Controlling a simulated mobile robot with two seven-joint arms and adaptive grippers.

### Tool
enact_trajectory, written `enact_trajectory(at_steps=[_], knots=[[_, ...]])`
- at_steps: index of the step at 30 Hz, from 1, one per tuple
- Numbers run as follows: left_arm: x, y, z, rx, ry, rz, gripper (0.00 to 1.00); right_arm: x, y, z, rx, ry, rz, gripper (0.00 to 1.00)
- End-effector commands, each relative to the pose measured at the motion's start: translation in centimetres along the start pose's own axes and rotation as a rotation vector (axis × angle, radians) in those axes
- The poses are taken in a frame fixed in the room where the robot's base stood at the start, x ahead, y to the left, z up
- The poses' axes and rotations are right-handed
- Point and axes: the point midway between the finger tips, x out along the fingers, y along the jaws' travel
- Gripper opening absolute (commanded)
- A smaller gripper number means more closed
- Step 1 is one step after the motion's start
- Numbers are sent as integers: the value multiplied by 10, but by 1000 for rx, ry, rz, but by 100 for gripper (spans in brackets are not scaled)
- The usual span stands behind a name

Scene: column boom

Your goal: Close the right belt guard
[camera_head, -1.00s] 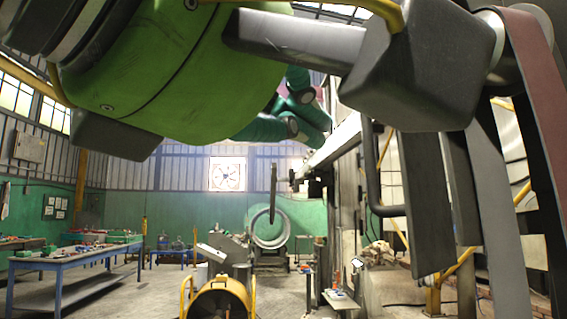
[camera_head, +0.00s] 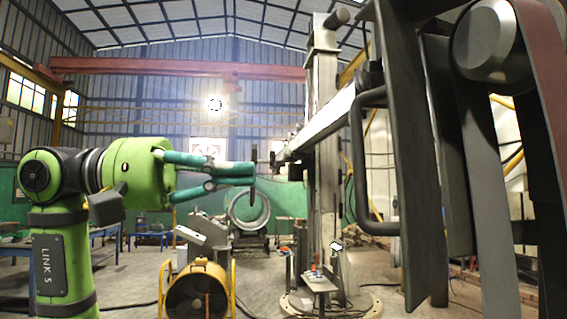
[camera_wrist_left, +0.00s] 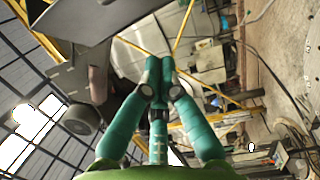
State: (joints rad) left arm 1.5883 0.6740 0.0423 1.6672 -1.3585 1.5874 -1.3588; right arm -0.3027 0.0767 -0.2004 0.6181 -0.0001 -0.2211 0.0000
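The belt guard (camera_head: 405,150) is a tall dark grey panel at the right of the head view, seen nearly edge-on. It stands out to the left of the belt, apparently open. Its bent dark handle (camera_head: 368,180) sticks out on its left side. My left gripper (camera_head: 252,175) has teal fingers pointing right and is clear of the handle, to its left. In the left wrist view the fingertips (camera_wrist_left: 158,82) are together, with nothing visible between them. My right gripper is in neither view.
A reddish-brown belt (camera_head: 540,70) runs over a metal roller (camera_head: 487,38) at the far right. Behind stand a column (camera_head: 325,110) with a boom, a yellow drum-shaped fan (camera_head: 197,290) and a large metal ring (camera_head: 248,208). Open floor shows between them.

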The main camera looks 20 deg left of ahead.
Motion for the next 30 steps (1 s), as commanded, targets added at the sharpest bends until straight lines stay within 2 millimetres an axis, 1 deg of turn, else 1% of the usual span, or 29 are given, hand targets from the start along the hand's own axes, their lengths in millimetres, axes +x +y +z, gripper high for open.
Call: enact_trajectory(at_steps=[1, 4, 12, 15, 19, 24, 30], knots=[[10, 2, 1, 0, -5, -3, 0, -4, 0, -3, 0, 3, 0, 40], [31, 3, 1, -2, -6, -3, 0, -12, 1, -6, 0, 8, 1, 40], [89, 3, 2, -3, -5, -2, 0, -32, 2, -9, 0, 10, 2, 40], [91, 3, 18, 3, -3, 0, 0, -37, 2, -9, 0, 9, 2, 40], [94, 2, 32, 0, -3, -2, 0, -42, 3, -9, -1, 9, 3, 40], [96, 0, 39, -3, 0, -1, 0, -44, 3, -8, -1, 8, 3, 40], [96, 0, 39, -4, 0, -1, 0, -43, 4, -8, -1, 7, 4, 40]])
